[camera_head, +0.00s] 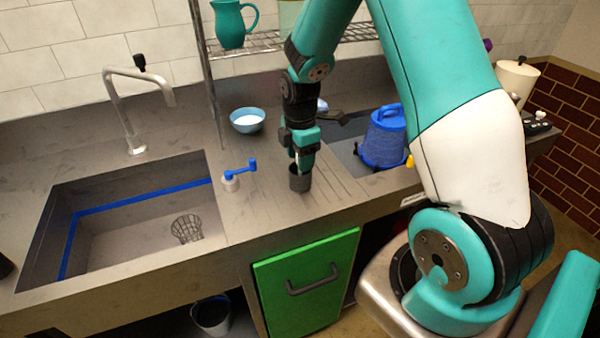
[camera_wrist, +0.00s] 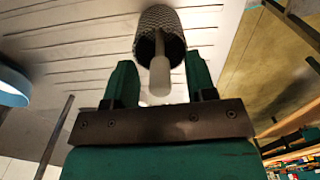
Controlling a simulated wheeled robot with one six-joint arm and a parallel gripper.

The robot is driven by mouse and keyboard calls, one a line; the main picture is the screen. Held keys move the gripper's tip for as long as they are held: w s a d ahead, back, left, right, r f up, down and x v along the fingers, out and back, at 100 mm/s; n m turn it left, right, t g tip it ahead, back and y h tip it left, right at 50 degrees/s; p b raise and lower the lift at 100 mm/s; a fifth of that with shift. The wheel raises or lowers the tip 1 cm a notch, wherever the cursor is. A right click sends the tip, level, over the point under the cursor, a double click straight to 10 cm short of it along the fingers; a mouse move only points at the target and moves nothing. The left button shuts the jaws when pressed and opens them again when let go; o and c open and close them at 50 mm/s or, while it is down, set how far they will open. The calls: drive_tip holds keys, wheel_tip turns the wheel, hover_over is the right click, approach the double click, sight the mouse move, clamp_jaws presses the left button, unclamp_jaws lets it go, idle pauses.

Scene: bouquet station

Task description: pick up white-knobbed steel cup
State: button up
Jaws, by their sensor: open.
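The steel cup (camera_head: 299,183) is a small dark grey cylinder standing on the steel counter. In the wrist view the cup (camera_wrist: 153,18) has a textured outer wall and a dark inside, with a pale white rod-like knob (camera_wrist: 160,78) reaching from it toward my gripper. My gripper (camera_head: 303,166) is directly above the cup in the head view, pointing down. In the wrist view my gripper (camera_wrist: 160,76) is open, one green finger on each side of the white knob, with gaps between. The cup body lies just beyond the fingertips. In the head view the gripper hides the knob.
A blue-handled white item (camera_head: 233,180) stands left of the cup, and a blue bowl (camera_head: 247,120) stands behind it. A sink (camera_head: 130,235) opens at the left. A blue pitcher-like container (camera_head: 385,138) stands to the right. The counter's front edge is near.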

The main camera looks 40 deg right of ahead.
clamp_jaws()
drive_tip(key=shift+r, duration=0.1)
